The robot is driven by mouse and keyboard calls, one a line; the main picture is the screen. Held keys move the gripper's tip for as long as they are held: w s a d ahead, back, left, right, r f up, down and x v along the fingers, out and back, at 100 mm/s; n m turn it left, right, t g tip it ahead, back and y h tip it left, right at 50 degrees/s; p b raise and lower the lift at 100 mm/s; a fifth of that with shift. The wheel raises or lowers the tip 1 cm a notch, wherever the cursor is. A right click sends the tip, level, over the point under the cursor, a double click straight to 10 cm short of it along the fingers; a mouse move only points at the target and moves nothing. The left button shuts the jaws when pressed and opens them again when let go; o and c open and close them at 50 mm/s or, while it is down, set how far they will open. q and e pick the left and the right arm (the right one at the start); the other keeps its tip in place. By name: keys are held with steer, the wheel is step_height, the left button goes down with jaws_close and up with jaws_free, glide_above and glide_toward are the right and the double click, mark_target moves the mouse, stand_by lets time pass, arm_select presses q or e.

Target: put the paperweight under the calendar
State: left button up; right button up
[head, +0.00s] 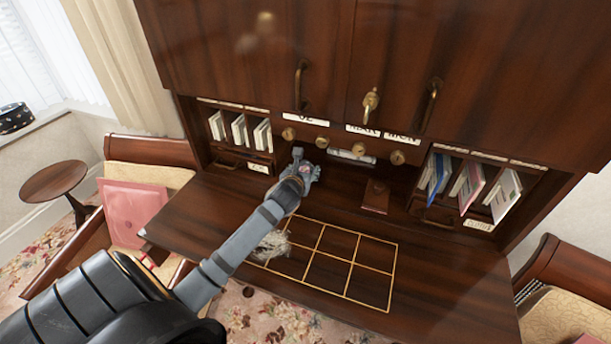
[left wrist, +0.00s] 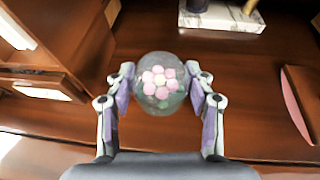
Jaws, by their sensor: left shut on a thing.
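The paperweight (left wrist: 158,84) is a clear glass ball with a pink flower inside. My left gripper (left wrist: 159,88) is shut on it, one finger on each side. In the head view, my left gripper (head: 305,170) reaches over the back of the desktop, in front of the brass knobs, and mostly hides the paperweight. The calendar shows as white lettered plates (head: 363,130) in a row above the knobs, under the upper cabinet. The paperweight is below and in front of this row, toward its left end. Whether it touches the desktop I cannot tell. My right gripper is out of view.
A pale block (head: 351,156) stands at the back, right of my gripper. A brown upright object (head: 376,196) stands farther right. Pigeonholes with letters flank the recess. A gold grid (head: 350,262) marks the desktop, with a pale crumpled object (head: 270,246) at its left.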

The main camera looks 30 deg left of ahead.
arm_select(q)
steer(key=shift+w+f, duration=0.2)
steer(key=f, duration=0.1)
steer(key=f+p, duration=0.1)
steer(key=f, duration=0.1)
steer(key=shift+w+a+f, duration=0.15)
steer(key=shift+w+a, duration=0.05)
steer(key=shift+f, duration=0.3)
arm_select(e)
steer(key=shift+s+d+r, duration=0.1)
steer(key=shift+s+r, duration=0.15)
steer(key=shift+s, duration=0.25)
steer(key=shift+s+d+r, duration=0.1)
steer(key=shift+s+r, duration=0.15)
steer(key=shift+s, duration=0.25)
arm_select(q)
steer(key=o, duration=1.4)
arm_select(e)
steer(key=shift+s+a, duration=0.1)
arm_select(q)
steer(key=shift+s+r, duration=0.1)
steer(key=b+v, duration=0.1)
steer(key=v, duration=1.1)
steer(key=shift+b, duration=0.3)
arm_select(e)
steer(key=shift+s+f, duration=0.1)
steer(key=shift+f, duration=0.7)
